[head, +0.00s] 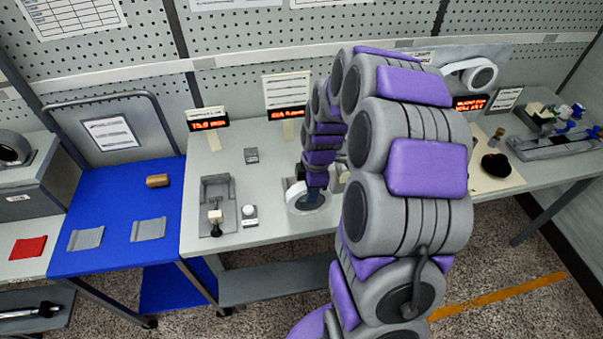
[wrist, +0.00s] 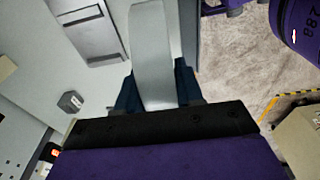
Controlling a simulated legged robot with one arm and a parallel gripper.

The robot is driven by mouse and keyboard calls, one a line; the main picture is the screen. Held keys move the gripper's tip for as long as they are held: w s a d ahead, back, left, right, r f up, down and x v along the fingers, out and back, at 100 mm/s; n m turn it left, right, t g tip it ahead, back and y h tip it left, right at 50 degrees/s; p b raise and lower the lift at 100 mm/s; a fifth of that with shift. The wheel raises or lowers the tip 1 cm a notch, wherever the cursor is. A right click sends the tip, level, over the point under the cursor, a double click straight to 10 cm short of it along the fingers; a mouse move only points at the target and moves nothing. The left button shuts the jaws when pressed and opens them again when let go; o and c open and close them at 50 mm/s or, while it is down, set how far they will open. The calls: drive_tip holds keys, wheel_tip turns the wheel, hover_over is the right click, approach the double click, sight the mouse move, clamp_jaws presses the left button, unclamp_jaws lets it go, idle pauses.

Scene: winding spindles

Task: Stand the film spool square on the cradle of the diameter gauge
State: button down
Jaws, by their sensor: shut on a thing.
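A pale grey-white round spool, which I take as the film spool (head: 297,204), is at my gripper (head: 313,192) near the front of the grey bench. In the wrist view the spool (wrist: 152,45) shows as a pale band edge-on between the dark blue fingers (wrist: 158,88), which are shut on it. A grey fixture with a trough and a black knob (head: 217,205) stands left of the spool. I cannot tell whether this is the diameter gauge's cradle. My arm hides part of the bench, and whether the spool touches it is unclear.
A small grey block with a round top (head: 249,215) stands between fixture and spool. Red-lit displays (head: 208,121) stand at the back. A blue table (head: 105,205) at left holds a brown cylinder (head: 157,181). Bench space behind the fixture is mostly clear.

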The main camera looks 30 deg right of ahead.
drive_tip(key=w+d+f+b, duration=0.1)
drive_tip(key=w+d+f, duration=0.1)
drive_tip(key=w, duration=0.4)
drive_tip(key=w+d+f+b, duration=0.1)
drive_tip(key=w+d+f, duration=0.1)
drive_tip(key=w, duration=0.4)
drive_tip(key=shift+w+f+b, duration=0.25)
drive_tip(key=shift+f+b, duration=0.15)
drive_tip(key=c, duration=0.7)
unclamp_jaws()
drive_tip(key=shift+a, duration=0.1)
